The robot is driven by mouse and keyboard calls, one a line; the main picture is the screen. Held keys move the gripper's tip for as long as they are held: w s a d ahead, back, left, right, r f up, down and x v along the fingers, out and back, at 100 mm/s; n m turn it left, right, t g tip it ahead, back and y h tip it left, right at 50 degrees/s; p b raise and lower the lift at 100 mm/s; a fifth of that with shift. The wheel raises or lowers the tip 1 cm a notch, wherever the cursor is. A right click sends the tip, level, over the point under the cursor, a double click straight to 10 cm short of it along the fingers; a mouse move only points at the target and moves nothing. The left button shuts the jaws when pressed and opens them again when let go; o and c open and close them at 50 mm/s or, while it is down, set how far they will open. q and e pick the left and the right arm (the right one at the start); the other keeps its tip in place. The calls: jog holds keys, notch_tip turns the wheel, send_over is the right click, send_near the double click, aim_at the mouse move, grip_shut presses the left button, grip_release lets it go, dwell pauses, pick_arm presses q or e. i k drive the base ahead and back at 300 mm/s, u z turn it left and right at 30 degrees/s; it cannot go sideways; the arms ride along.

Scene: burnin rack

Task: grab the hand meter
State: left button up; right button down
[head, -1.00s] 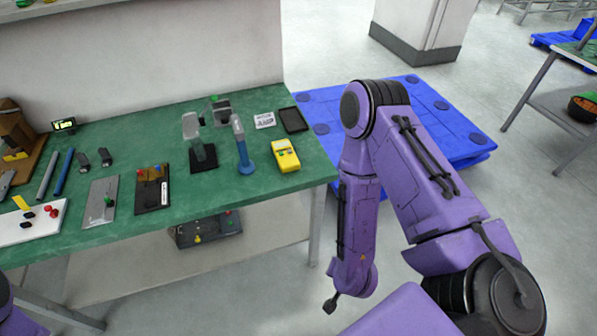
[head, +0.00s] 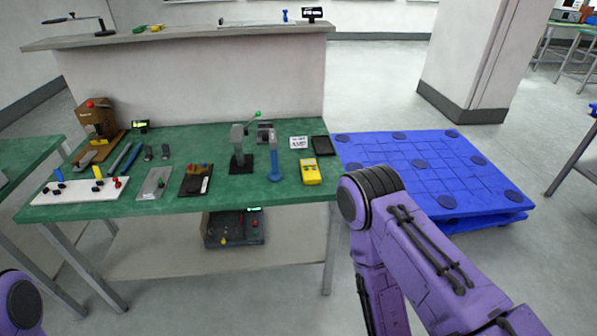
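The hand meter, which I take to be the yellow handheld device (head: 311,172), lies on the right part of the green bench top (head: 255,197), near the front edge. It has a small grey display area at its top. Nothing touches or covers it. My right arm stands in front and to the right of the bench, but its gripper is below the picture. Only a piece of my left arm shows at the lower left corner, and its gripper is out of view.
A blue-handled tool (head: 274,166) stands just left of the meter. A dark tray (head: 322,145) and a white label card (head: 299,142) lie behind it. A grey lever press (head: 240,150) is further left. A blue pallet (head: 430,165) lies on the floor to the right.

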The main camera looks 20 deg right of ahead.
aim_at(312, 177)
jog(key=z, duration=0.35)
jog(key=i, duration=1)
jog(key=z, duration=0.7)
